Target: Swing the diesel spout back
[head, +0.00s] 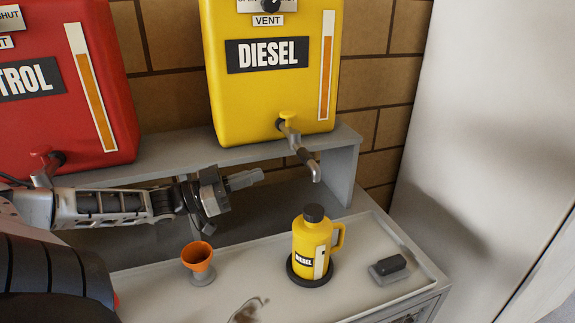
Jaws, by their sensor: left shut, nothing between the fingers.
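The diesel spout (304,158) is a grey metal pipe low on the front of the yellow diesel tank (265,95). It points forward and to the right, with its tip bent down. A yellow knob (288,116) sits on top at its base. Its tip hangs above and slightly behind the yellow diesel jug (311,241), which is upright with a black cap on. My left gripper (250,178) is shut and empty, left of the spout and apart from it, its fingers pointing right. My right gripper is not in view.
An orange funnel (197,258) stands on the pale tray (240,290), left of the jug. A grey block with a black top (389,268) lies right of the jug. The red petrol tank (62,130) is at left. A pale wall panel (480,130) bounds the right side.

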